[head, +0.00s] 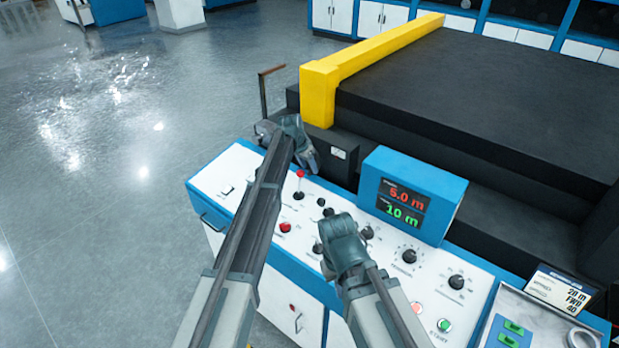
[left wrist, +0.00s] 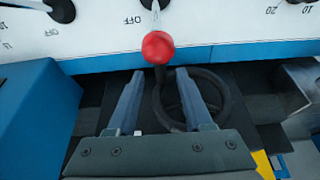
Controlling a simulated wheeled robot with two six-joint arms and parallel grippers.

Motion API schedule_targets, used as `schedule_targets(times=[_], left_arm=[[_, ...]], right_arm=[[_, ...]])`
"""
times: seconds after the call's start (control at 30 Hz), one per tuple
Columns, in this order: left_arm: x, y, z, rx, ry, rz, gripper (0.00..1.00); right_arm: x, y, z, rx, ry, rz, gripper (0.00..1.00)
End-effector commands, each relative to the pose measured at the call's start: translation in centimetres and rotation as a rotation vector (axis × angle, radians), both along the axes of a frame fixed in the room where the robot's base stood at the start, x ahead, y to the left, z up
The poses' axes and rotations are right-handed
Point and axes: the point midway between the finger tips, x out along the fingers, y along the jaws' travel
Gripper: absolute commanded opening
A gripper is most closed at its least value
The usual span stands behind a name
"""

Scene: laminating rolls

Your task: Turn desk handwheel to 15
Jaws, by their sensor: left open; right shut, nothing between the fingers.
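The desk handwheel is a dark spoked ring (left wrist: 222,92) in the left wrist view, beyond my open left fingers and partly hidden by the right-hand one. I cannot make out its setting. In the head view I cannot pick it out. My left gripper (head: 308,158) is over the far edge of the control desk; its spread fingers (left wrist: 160,78) also show in the left wrist view. Between their tips stands a lever with a red ball (left wrist: 158,47); contact cannot be told. My right gripper (head: 343,235) is shut and empty above the desk's middle. The display (head: 403,205) reads 5.0 m in red and 10 m in green.
Black knobs (head: 410,256), a red button (head: 285,228) and a green button (head: 444,325) sit on the white panel. A black machine bed (head: 480,95) with a yellow bar (head: 370,55) stands behind. A sign (head: 562,290) is at lower right. Open floor lies left.

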Motion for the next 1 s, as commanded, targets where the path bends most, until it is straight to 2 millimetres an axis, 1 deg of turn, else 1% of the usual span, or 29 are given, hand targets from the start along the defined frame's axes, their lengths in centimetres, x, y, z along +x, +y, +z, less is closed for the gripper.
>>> schedule_targets(times=[0.03, 0.1, 0.47, 0.5, 0.57, 0.6, 0.73, 0.77, 1.0], left_arm=[[0.3, -0.17, -1.15, 0.0, 0.0, 0.0, 0.51], [0.47, -0.29, -1.56, 0.0, 0.0, 0.0, 0.51], [0.58, -0.39, -1.66, 0.0, 0.0, 0.0, 0.51], [0.57, -0.39, -1.65, 0.0, 0.0, 0.0, 0.44], [0.57, -0.39, -1.65, 0.0, 0.0, 0.0, 0.33], [0.57, -0.39, -1.65, 0.0, 0.0, 0.0, 0.26], [0.57, -0.39, -1.66, 0.0, 0.0, 0.0, 0.02], [0.57, -0.39, -1.65, 0.0, 0.0, 0.0, 0.0], [0.56, -0.39, -1.68, 0.001, -0.001, 0.0, 0.0]], right_arm=[[0.0, 0.0, -1.14, 0.0, 0.0, 0.001, 0.0], [0.0, 0.0, -1.56, -0.001, 0.0, 0.002, 0.0], [0.01, 0.0, -1.65, -0.001, 0.0, 0.003, 0.0], [0.01, 0.0, -1.65, -0.001, 0.0, 0.003, 0.0], [0.01, 0.0, -1.65, -0.001, 0.0, 0.003, 0.0], [0.01, 0.0, -1.65, -0.001, 0.0, 0.003, 0.0], [0.01, -0.01, -1.66, -0.001, 0.0, 0.003, 0.0], [0.01, -0.01, -1.66, -0.001, 0.0, 0.003, 0.0], [0.0, -0.01, -1.67, -0.001, 0.0, 0.003, 0.0]])
